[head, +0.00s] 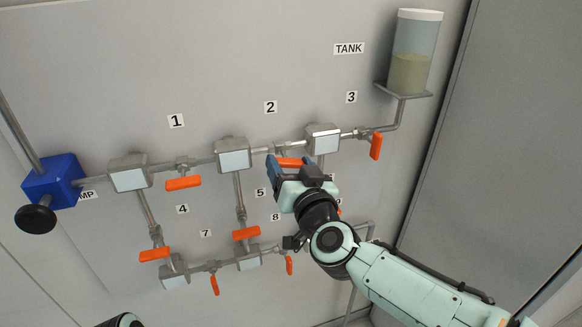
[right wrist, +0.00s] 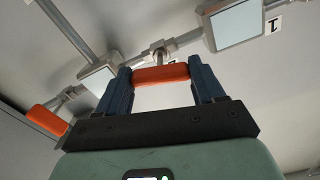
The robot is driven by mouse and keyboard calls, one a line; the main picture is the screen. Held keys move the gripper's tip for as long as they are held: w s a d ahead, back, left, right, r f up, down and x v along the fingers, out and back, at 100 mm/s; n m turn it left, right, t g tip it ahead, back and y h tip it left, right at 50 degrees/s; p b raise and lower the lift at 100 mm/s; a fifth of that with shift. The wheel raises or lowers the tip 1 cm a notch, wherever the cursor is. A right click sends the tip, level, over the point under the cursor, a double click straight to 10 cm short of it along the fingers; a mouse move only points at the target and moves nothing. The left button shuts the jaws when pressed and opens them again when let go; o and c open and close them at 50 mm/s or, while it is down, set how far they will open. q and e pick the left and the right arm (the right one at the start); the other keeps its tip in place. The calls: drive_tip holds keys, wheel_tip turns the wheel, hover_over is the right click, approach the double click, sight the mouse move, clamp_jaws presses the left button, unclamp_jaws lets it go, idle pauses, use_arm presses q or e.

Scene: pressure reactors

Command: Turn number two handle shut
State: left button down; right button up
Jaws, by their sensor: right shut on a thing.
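The number two handle (head: 291,162) is an orange lever below the label 2 (head: 270,107). It lies roughly along the upper pipe, between two grey boxes. My right gripper (head: 287,168) comes from below right and is shut on it. In the right wrist view the orange handle (right wrist: 161,75) spans between the two dark blue fingers of my right gripper (right wrist: 163,86), which hold it at its ends. The gripper partly hides the handle and its valve in the head view. My left gripper is not in view; only a bit of my left arm shows at the bottom edge.
The number one handle (head: 183,183) lies along the pipe to the left. The number three handle (head: 376,146) hangs down across the pipe at right, near the tank (head: 412,60). Lower handles (head: 246,233) and pipes sit close below. A blue pump (head: 53,182) is at far left.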

drive_tip(key=m, duration=0.3)
drive_tip(key=shift+m, duration=0.4)
drive_tip(key=m+b, duration=0.1)
drive_tip(key=m, duration=0.2)
drive_tip(key=shift+m, duration=0.3)
drive_tip(key=m+b, duration=0.1)
drive_tip(key=m, duration=0.2)
drive_tip(key=shift+f+m, duration=0.1)
drive_tip(key=shift+m, duration=0.2)
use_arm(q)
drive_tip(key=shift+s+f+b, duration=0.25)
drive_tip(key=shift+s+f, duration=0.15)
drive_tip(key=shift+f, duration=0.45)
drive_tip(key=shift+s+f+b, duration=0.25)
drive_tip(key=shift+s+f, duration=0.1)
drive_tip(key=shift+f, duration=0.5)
use_arm(e)
drive_tip(key=shift+m, duration=1.9)
drive_tip(key=o, duration=1)
drive_tip(key=shift+o, duration=0.2)
drive_tip(key=shift+s, duration=0.1)
